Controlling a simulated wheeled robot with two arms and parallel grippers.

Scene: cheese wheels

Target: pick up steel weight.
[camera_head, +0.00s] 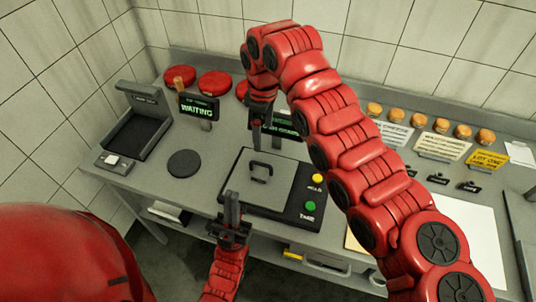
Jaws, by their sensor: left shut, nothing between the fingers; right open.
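A grey block with a dark arched handle (259,171), which looks like the steel weight, sits on the pan of a scale (285,200) at the middle of the counter. My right gripper (256,138) comes in from above and hangs just behind the weight, apart from it. It is open and empty, though its finger gap is hard to see. My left gripper (232,205) is at the scale's front left corner, pointing up, shut and empty. It appears apart from the weight.
A dark disc (184,163) lies on the grey counter left of the scale. Red cheese wheels (214,82) and a "WAITING" display (198,107) stand behind. A dark tray device (136,135) is at the far left. Small orange-brown rounds (462,131) line the back right shelf.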

